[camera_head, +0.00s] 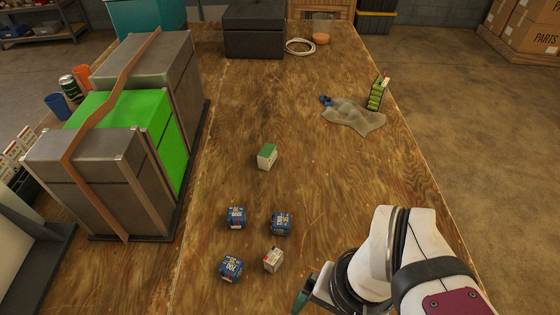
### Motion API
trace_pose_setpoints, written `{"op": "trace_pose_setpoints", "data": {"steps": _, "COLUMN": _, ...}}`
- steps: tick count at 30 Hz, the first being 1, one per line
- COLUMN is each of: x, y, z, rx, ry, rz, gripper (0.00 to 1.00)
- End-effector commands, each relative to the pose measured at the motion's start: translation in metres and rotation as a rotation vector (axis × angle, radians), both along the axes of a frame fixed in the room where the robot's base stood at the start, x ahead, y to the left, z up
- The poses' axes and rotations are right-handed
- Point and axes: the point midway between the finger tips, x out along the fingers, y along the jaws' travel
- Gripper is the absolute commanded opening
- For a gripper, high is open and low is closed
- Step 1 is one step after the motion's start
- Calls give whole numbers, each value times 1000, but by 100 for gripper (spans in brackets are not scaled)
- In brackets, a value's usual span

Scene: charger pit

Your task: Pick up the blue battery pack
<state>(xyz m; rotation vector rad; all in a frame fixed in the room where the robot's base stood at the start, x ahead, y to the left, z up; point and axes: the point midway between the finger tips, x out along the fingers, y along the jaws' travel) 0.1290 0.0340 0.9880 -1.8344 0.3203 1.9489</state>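Three small blue battery packs with white markings lie on the wooden workbench (330,190). One blue battery pack (235,217) is at the upper left of the group, another blue battery pack (281,223) at its upper right, and a third blue battery pack (231,268) at the lower left. My gripper (305,300) is at the bottom edge, right of the packs and apart from them. Only a small dark teal part of it shows; the rest is cut off or behind my white arm, so its opening is unclear.
A whitish pack (273,260) sits close among the blue ones. A green-and-white pack (267,157) stands farther back. A grey-and-green strapped case (125,130) fills the left side. A cloth (353,117) and a green striped item (376,94) lie back right. The bench's right middle is clear.

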Motion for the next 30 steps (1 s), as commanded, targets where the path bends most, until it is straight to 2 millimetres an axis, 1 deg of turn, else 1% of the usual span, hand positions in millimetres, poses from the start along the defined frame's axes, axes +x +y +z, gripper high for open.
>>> {"op": "trace_pose_setpoints", "data": {"steps": 8, "x": 0, "y": 0, "z": 0, "rx": 0, "ry": 1, "rz": -1, "gripper": 92}}
{"op": "trace_pose_setpoints", "data": {"steps": 10, "x": 7, "y": 2, "z": 2, "rx": 20, "ry": 25, "rz": -25, "gripper": 92}}
{"op": "trace_pose_setpoints", "data": {"steps": 11, "x": 13, "y": 4, "z": 4, "rx": 38, "ry": 47, "rz": -47, "gripper": 92}}
{"op": "trace_pose_setpoints", "data": {"steps": 13, "x": 38, "y": 10, "z": 7, "rx": 109, "ry": 128, "rz": -133, "gripper": 92}}
{"op": "trace_pose_setpoints", "data": {"steps": 14, "x": 54, "y": 12, "z": 8, "rx": 150, "ry": 170, "rz": -181, "gripper": 92}}
{"op": "trace_pose_setpoints", "data": {"steps": 15, "x": 79, "y": 14, "z": 6, "rx": 213, "ry": 228, "rz": -253, "gripper": 92}}
{"op": "trace_pose_setpoints", "data": {"steps": 17, "x": 117, "y": 12, "z": -3, "rx": 315, "ry": 311, "rz": -364, "gripper": 92}}
{"op": "trace_pose_setpoints", "data": {"steps": 18, "x": 142, "y": 9, "z": -13, "rx": 384, "ry": 364, "rz": -439, "gripper": 92}}
{"op": "trace_pose_setpoints", "data": {"steps": 20, "x": 179, "y": -1, "z": -34, "rx": 492, "ry": 436, "rz": -553, "gripper": 92}}
{"op": "trace_pose_setpoints", "data": {"steps": 21, "x": 201, "y": -9, "z": -51, "rx": 564, "ry": 479, "rz": -627, "gripper": 92}}
{"op": "trace_pose_setpoints", "data": {"steps": 22, "x": 216, "y": -16, "z": -65, "rx": 617, "ry": 509, "rz": -681, "gripper": 92}}
{"op": "trace_pose_setpoints", "data": {"steps": 23, "x": 229, "y": -23, "z": -79, "rx": 667, "ry": 533, "rz": -731, "gripper": 92}}
{"op": "trace_pose_setpoints", "data": {"steps": 24, "x": 244, "y": -32, "z": -98, "rx": 730, "ry": 562, "rz": -792, "gripper": 92}}
{"op": "trace_pose_setpoints", "data": {"steps": 25, "x": 253, "y": -39, "z": -111, "rx": 774, "ry": 580, "rz": -833, "gripper": 92}}
{"op": "trace_pose_setpoints", "data": {"steps": 27, "x": 267, "y": -51, "z": -138, "rx": 856, "ry": 611, "rz": -911, "gripper": 92}}
{"op": "trace_pose_setpoints", "data": {"steps": 30, "x": 277, "y": -62, "z": -161, "rx": 927, "ry": 633, "rz": -977, "gripper": 92}}
